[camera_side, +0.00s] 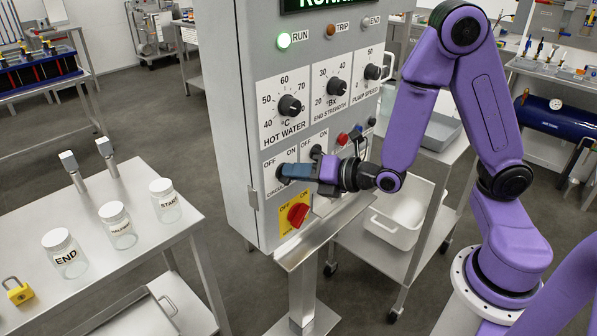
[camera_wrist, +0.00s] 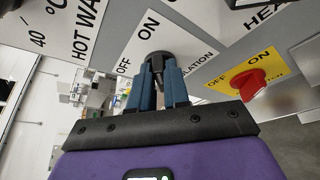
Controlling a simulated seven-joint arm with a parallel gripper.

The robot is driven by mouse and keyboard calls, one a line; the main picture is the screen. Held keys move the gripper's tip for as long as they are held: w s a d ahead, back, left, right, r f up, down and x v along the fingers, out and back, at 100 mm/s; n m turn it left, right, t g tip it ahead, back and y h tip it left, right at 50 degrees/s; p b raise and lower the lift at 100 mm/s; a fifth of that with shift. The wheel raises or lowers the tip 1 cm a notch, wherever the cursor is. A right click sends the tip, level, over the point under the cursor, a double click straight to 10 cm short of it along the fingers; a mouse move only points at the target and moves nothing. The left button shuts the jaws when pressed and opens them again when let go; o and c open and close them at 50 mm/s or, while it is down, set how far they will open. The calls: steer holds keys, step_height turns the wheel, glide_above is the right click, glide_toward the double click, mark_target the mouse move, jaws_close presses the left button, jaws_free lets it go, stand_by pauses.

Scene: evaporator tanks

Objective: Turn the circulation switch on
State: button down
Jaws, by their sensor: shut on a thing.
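The circulation switch is a black rotary knob on a white plate marked OFF and ON, low on the left of the grey control panel. Its knob (camera_wrist: 157,57) shows between my fingertips in the wrist view; the plate (camera_side: 270,162) shows in the side view. My gripper (camera_side: 287,172) reaches in from the right, and its blue fingers (camera_wrist: 159,80) are shut on the knob. The fingers cover much of the knob, so I cannot tell which mark it points to. The plate's lettering is partly hidden.
A red switch on a yellow plate (camera_side: 298,215) sits just below my gripper. Another OFF/ON knob (camera_side: 316,152) is close on the right. Dials for hot water (camera_side: 289,106) and end strength (camera_side: 335,87) are above. A metal ledge (camera_side: 325,232) juts out below.

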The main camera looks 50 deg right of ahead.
steer(key=shift+w+f, duration=0.1)
steer(key=c, duration=1.2)
jaws_free()
steer(key=shift+o, duration=0.2)
steer(key=shift+a, duration=0.1)
